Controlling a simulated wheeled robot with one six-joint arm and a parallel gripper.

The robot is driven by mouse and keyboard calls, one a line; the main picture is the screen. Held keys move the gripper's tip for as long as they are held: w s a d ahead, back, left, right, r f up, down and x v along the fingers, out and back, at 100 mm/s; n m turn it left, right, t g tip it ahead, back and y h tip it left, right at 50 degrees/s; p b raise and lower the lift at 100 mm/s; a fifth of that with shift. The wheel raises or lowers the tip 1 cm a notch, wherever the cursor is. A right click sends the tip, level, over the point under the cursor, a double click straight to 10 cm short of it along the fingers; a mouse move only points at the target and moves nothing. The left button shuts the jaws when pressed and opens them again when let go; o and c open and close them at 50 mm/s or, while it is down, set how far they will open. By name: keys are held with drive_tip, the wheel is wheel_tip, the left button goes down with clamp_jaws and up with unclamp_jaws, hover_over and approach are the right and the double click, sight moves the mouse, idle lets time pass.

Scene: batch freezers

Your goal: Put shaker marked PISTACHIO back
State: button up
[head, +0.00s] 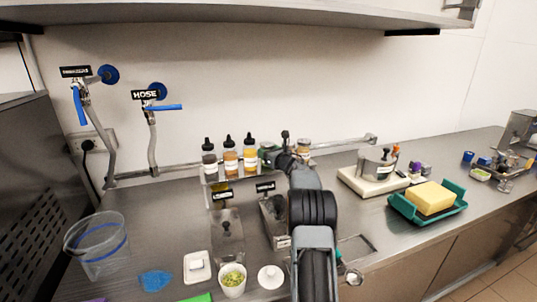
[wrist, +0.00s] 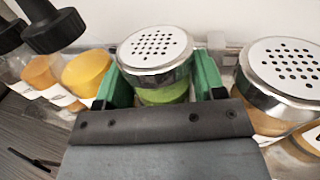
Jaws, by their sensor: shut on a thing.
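A shaker (wrist: 158,62) with a perforated metal lid and green contents stands between the two green fingers of my gripper (wrist: 156,84) in the wrist view. My gripper is shut on it. No label shows on it, so I cannot read PISTACHIO. In the head view my gripper (head: 272,153) is at the back of the counter, just right of the bottles, and my arm hides most of the held shaker. A second shaker (wrist: 283,78), with brownish contents, stands close to the right of the fingers. I cannot tell whether the held shaker touches its support.
Several squeeze bottles (head: 230,160) stand left of my gripper; they also show in the wrist view (wrist: 85,70). A scale with a metal pot (head: 374,165) and a green tray (head: 448,207) with a yellow block are to the right. A clear bucket (head: 98,248) stands front left.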

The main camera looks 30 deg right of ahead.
drive_tip(key=shift+f, duration=0.2)
drive_tip(key=o, duration=0.7)
drive_tip(key=shift+f, duration=0.1)
drive_tip(key=shift+c, duration=0.2)
drive_tip(key=shift+r, duration=0.2)
drive_tip(key=s+b, duration=0.3)
drive_tip(key=s, duration=0.9)
drive_tip(key=shift+f+b, duration=0.15)
drive_tip(key=shift+b, duration=0.2)
